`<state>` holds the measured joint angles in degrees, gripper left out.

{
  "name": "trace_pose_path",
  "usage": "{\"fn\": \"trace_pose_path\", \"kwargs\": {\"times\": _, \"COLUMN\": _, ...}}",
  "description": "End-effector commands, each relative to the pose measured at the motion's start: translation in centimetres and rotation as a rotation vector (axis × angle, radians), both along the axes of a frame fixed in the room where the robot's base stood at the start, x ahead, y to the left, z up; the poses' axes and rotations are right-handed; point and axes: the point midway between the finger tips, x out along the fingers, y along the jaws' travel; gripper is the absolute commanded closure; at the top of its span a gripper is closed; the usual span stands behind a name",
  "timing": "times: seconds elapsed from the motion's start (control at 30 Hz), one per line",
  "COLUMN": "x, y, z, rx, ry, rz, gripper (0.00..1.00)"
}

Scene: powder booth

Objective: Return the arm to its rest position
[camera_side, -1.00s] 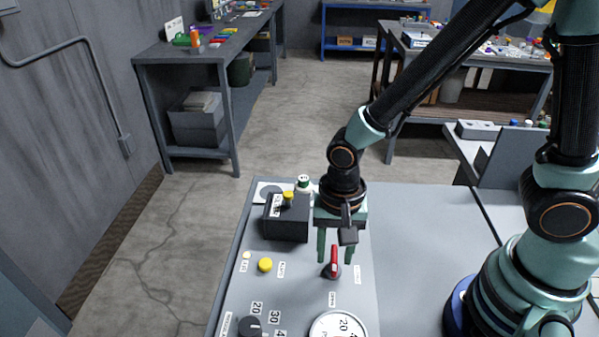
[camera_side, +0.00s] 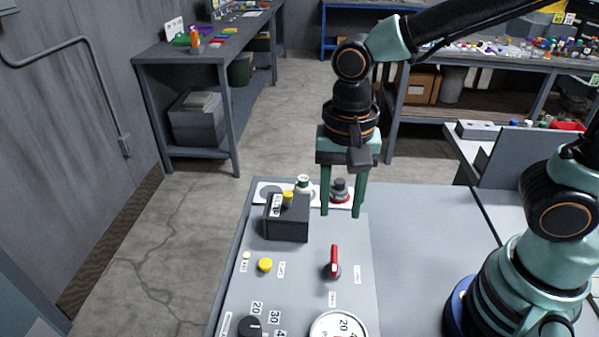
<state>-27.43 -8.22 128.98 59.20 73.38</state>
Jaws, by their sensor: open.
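My gripper (camera_side: 341,214) hangs pointing down above the grey control panel (camera_side: 350,245), with its two green fingers apart and nothing between them. It is clear of the red-handled lever (camera_side: 334,261), which stands upright in the picture below and in front of it. The black box with a yellow button (camera_side: 287,222) is just left of the fingers. A grey knob on a red ring (camera_side: 340,190) shows between the fingers, farther back. My upper arm runs off the top right of the picture.
A yellow button (camera_side: 265,265), a black dial (camera_side: 250,326) and a round gauge (camera_side: 338,327) are on the front of the panel. A small white-and-green jar (camera_side: 303,183) stands behind the box. A grey partition (camera_side: 520,158) stands at the right.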

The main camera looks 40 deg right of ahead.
Motion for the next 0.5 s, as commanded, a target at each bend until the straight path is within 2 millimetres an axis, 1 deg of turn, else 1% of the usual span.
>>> {"fn": "trace_pose_path", "kwargs": {"times": 0.27, "x": 0.1, "y": -0.2, "z": 0.1, "rx": 0.003, "ry": -0.006, "rz": 0.009, "gripper": 0.55}}
{"fn": "trace_pose_path", "kwargs": {"times": 0.37, "x": 0.5, "y": -1.1, "z": 0.8, "rx": 0.018, "ry": -0.040, "rz": 0.057, "gripper": 0.55}}
{"fn": "trace_pose_path", "kwargs": {"times": 0.47, "x": 1.2, "y": -3.0, "z": 2.0, "rx": 0.031, "ry": -0.107, "rz": 0.158, "gripper": 0.55}}
{"fn": "trace_pose_path", "kwargs": {"times": 0.5, "x": 1.5, "y": -4.0, "z": 2.6, "rx": 0.034, "ry": -0.143, "rz": 0.210, "gripper": 0.55}}
